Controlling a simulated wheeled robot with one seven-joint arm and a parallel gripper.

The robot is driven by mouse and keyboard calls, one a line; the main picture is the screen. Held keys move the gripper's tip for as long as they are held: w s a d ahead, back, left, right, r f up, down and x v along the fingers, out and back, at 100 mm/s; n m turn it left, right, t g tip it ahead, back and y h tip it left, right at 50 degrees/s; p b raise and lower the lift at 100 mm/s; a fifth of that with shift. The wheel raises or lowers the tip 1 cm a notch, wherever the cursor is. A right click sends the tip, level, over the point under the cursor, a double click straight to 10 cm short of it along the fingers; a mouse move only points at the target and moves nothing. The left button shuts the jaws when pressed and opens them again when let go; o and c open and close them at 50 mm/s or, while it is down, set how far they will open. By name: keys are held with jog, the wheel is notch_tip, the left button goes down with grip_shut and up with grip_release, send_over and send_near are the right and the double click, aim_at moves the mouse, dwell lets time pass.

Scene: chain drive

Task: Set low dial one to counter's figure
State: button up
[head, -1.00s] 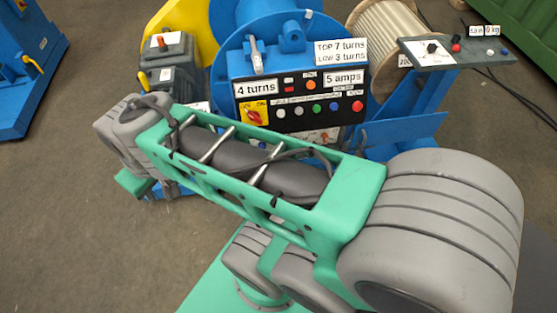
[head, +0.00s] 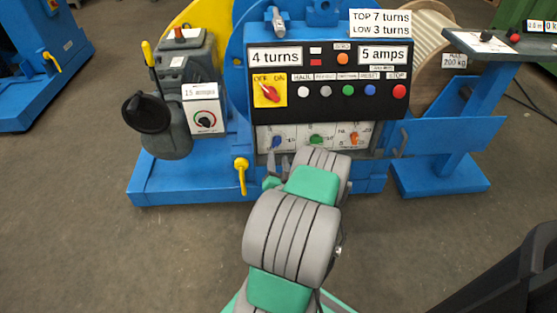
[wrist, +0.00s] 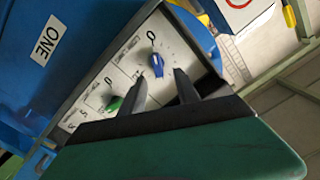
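The drum's control panel (head: 330,75) reads "4 turns" and "5 amps". A sign above it (head: 387,23) reads "TOP 7 turns, LOW 3 turns". The white strip below has a blue dial (head: 277,140), a green dial (head: 316,140) and an orange dial (head: 354,138). In the wrist view the blue dial (wrist: 156,64) and green dial (wrist: 114,103) show, with a "0" mark near each. A label "ONE" (wrist: 47,40) is on the blue casing. My gripper (head: 278,163) is open and empty just below the blue dial; its fingertips (wrist: 161,76) are near it, contact unclear.
A red rotary switch (head: 268,91) and a row of push buttons (head: 348,90) sit above the dials. A yellow-handled valve (head: 241,175) stands left of my gripper. A white dial box (head: 206,112) is further left. A blue stand (head: 440,175) is at the right.

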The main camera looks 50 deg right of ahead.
aim_at(278, 144)
jog(key=p+x, duration=0.2)
jog(key=x, duration=0.5)
jog(key=shift+d, duration=0.45)
grip_shut()
